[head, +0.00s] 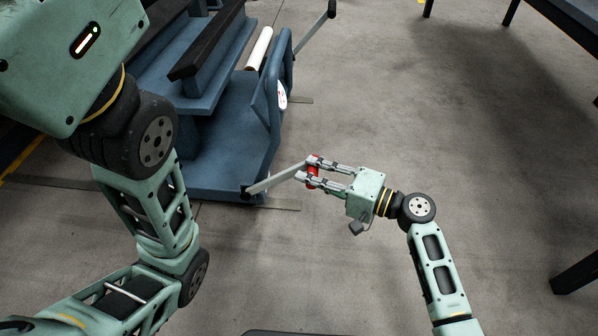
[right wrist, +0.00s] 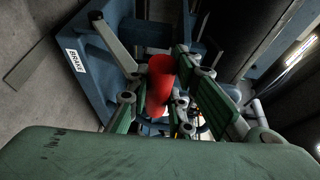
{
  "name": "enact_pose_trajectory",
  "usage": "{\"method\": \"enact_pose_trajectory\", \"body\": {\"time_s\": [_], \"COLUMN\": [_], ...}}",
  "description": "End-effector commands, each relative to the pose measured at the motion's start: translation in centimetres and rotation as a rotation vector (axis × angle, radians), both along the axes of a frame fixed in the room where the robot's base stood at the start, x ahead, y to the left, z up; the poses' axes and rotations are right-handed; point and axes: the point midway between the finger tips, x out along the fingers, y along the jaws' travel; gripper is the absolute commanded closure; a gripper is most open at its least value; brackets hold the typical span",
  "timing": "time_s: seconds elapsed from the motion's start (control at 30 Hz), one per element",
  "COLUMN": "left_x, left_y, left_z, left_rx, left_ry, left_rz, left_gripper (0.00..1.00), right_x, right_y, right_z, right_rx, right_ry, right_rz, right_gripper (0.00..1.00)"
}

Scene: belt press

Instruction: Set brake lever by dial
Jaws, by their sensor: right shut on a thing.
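The brake lever is a grey bar (head: 275,179) pivoted low on the near corner of the blue press, with a red grip (head: 313,171) at its free end. My right gripper (head: 312,170) is shut on the red grip. In the right wrist view the red grip (right wrist: 160,82) stands between the two fingers, and the grey bar (right wrist: 116,42) runs from it to the blue frame beside a "BRAKE" label (right wrist: 75,61). The dial (head: 282,95), white with some red, is seen edge-on on the press side; its reading cannot be told. My left gripper is not in view.
The blue belt press (head: 225,140) fills the upper left, with a white roller (head: 260,48) and another grey lever with a dark end (head: 318,30) behind. Dark table legs (head: 580,272) stand at the right. The concrete floor between is clear.

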Motion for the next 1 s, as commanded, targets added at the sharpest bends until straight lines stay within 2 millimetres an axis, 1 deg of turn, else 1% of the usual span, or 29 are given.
{"method": "enact_pose_trajectory", "body": {"time_s": [0.03, 0.2, 0.7, 0.73, 0.93, 1.0], "left_x": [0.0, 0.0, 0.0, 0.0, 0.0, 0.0], "left_y": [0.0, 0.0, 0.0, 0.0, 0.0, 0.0], "left_z": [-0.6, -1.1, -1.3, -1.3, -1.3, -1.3], "left_rx": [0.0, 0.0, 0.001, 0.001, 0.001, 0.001], "left_ry": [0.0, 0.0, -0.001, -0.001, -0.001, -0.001], "left_rz": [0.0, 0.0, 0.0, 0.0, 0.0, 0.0], "left_gripper": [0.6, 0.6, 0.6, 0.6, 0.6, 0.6], "right_x": [-0.1, -0.1, -0.1, -0.1, -0.1, -0.1], "right_y": [-0.3, -0.9, -1.2, -1.2, -1.3, -1.2], "right_z": [-1.0, -1.7, -2.2, -2.2, -2.1, -2.0], "right_rx": [-0.002, -0.002, -0.005, -0.005, -0.005, -0.003], "right_ry": [0.008, 0.009, 0.011, 0.011, 0.009, 0.007], "right_rz": [0.001, 0.002, -0.001, -0.001, 0.0, 0.0], "right_gripper": [1.0, 1.0, 1.0, 0.8, 0.62, 0.61]}}
